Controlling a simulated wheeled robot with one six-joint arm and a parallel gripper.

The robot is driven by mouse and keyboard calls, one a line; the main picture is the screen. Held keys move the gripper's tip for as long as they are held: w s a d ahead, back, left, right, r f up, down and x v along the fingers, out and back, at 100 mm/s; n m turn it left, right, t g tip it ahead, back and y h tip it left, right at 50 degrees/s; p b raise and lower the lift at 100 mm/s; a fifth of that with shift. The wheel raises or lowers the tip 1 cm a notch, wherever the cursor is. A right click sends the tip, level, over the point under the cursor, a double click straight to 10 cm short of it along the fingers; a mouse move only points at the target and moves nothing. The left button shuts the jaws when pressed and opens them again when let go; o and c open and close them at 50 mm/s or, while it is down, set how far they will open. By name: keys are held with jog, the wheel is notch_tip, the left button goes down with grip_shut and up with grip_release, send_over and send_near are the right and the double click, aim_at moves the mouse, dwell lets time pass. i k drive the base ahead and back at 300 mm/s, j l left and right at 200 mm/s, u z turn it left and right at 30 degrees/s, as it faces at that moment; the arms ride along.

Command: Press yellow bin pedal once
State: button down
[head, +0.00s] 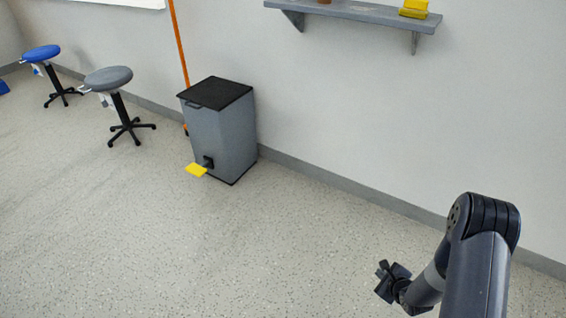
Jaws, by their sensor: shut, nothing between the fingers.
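A grey pedal bin (224,132) with a black lid, shut, stands on the floor against the wall, left of the picture's middle. Its yellow pedal (196,169) sticks out low at the front from a black mount, just above the floor. My gripper (382,270) is at the lower right, in front of my arm. It is shut and empty, well to the right of the pedal and apart from it.
A grey stool (108,78) and a blue stool (41,54) stand left of the bin. An orange pole (179,45) leans behind it. A wall shelf (360,12) holds yellow items (414,8). The floor between my gripper and the bin is clear.

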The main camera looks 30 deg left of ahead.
aim_at(193, 169)
jog(key=i+j, duration=0.1)
jog(key=j, duration=1.1)
jog(key=i+j, duration=0.15)
jog(key=j, duration=1.1)
jog(key=i+j, duration=0.15)
jog(key=j, duration=1.05)
jog(key=i+j, duration=0.15)
jog(key=j, duration=1.05)
jog(key=i+u, duration=0.05)
